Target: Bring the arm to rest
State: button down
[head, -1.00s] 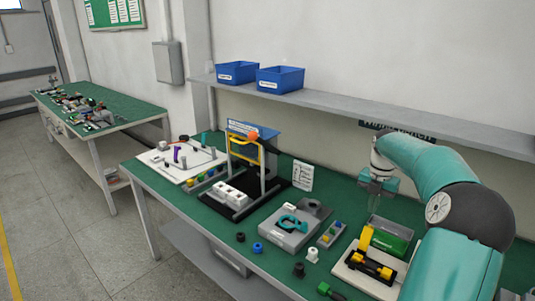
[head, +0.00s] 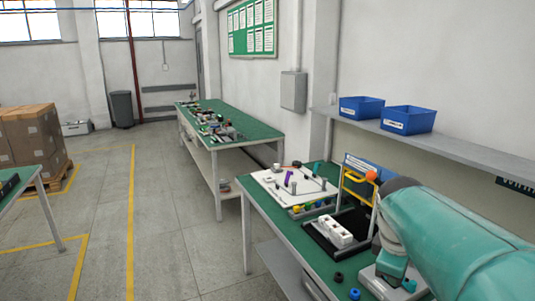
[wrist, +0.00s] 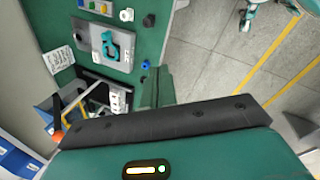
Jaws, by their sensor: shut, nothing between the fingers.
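My arm reaches in from the right of the head view, over the near workbench (head: 278,227). My gripper (head: 390,276) hangs at its end, shut and empty, above the grey fixture block at the bench's front right. The fingertips are hard to make out there. In the wrist view, my teal gripper housing (wrist: 175,158) fills the lower part, and nothing is seen held.
The bench carries a white rocker-like block (head: 335,232), a yellow-handled frame (head: 358,186) and a white board (head: 290,190). Two blue bins (head: 408,119) stand on the wall shelf. Another bench (head: 240,140) stands behind. Open floor (head: 175,220) lies to the left.

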jog(key=s+a+f+m+t+y, duration=0.2)
jog(key=s+a+m+t, duration=0.1)
jog(key=s+a+m, duration=0.6)
jog(key=s+a, duration=0.2)
jog(key=s, duration=0.1)
jog(key=shift+s+a+f+m+t+y, duration=0.25)
jog(key=shift+s+a+m+t+y, duration=0.05)
jog(key=shift+a+m, duration=0.1)
jog(key=shift+d, duration=0.1)
